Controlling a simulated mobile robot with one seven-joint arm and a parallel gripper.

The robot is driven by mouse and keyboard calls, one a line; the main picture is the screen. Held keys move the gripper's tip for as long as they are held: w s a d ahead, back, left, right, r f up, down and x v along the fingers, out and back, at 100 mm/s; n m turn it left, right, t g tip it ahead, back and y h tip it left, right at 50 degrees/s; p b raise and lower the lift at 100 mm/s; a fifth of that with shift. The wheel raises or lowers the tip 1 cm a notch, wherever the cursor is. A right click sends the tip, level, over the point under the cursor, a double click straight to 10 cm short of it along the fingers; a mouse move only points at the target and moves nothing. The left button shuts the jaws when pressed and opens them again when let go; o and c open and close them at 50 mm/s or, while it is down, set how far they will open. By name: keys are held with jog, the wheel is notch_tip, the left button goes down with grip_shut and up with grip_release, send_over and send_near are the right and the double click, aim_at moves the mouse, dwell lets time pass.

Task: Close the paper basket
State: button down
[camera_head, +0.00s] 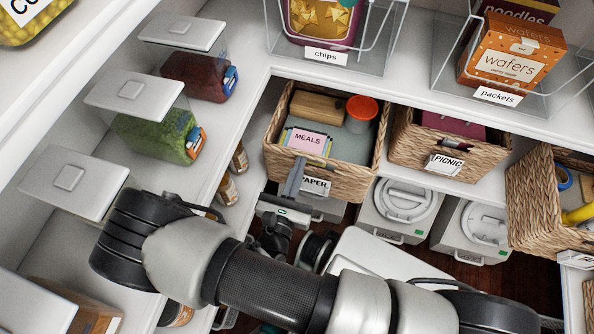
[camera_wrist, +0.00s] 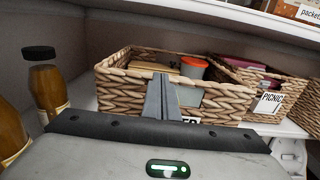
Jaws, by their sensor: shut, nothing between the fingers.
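The paper basket (camera_head: 346,182) is a woven basket on the shelf, labelled PAPER (camera_head: 316,184). It holds a MEALS card pack, a wooden-looking box and a jar with an orange lid (camera_head: 362,107). In the wrist view the basket (camera_wrist: 225,105) stands straight ahead, its front partly hidden by my fingers. My gripper (camera_head: 294,172) is shut and empty, with its fingertips at the basket's front by the label. In the wrist view the gripper (camera_wrist: 161,82) overlaps the front rim; whether it touches cannot be told.
The picnic basket (camera_head: 440,142) stands just right of the paper basket, and another woven basket (camera_head: 535,185) is further right. Bottles (camera_wrist: 45,85) stand to the left. White lidded bins (camera_head: 398,210) sit below, and a shelf with wire baskets (camera_head: 410,65) hangs above.

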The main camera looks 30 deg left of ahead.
jog(key=x, duration=1.7)
jog(key=shift+w+d+b, duration=0.1)
jog(key=shift+w+b, duration=0.3)
jog(key=shift+w+r, duration=0.15)
jog(key=shift+w, duration=0.1)
jog(key=shift+w+r, duration=0.1)
